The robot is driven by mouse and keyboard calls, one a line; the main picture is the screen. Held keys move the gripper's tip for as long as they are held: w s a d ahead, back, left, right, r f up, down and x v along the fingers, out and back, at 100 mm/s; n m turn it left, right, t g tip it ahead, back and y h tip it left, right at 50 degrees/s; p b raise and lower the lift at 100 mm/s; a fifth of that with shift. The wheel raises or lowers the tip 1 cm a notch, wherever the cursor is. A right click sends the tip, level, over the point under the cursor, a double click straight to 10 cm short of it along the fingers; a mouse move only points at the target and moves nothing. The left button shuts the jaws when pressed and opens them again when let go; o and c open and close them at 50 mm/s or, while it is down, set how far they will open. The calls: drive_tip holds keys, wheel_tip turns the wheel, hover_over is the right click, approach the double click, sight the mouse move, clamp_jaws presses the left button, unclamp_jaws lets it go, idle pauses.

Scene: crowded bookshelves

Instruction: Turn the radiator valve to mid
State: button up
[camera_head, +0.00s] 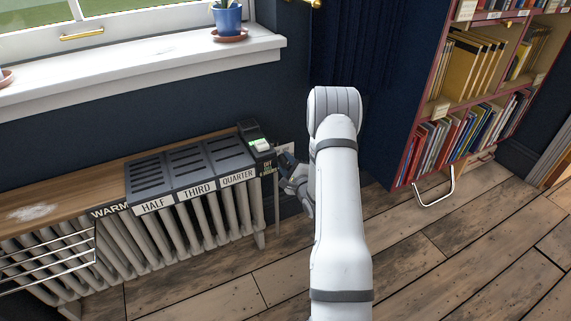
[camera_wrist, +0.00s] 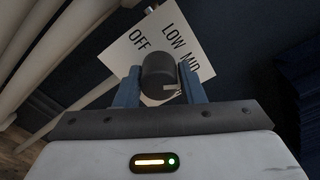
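The radiator valve is a dark round knob (camera_wrist: 158,72) in front of a white plate (camera_wrist: 140,40) lettered OFF, LOW and MID; any further lettering is hidden. A short pale mark shows on the knob's lower right side, near the right finger; I cannot tell exactly which word it points to. My gripper (camera_wrist: 161,84) has its two blue fingers on either side of the knob, seemingly touching both sides. In the head view my gripper (camera_head: 288,172) is low beside the right end of the radiator (camera_head: 190,222), and the knob is hidden there.
A wooden shelf (camera_head: 60,197) and dark vent panels labelled WARM, HALF, THIRD and QUARTER top the radiator. A small dark device (camera_head: 257,140) stands at its right end. A red bookcase (camera_head: 415,150) is at right. A plant pot (camera_head: 227,20) sits on the sill. Wooden floor is open in front.

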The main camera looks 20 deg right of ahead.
drive_tip(key=o, duration=0.4)
drive_tip(key=shift+s+p, duration=0.75)
drive_tip(key=shift+s, duration=3.15)
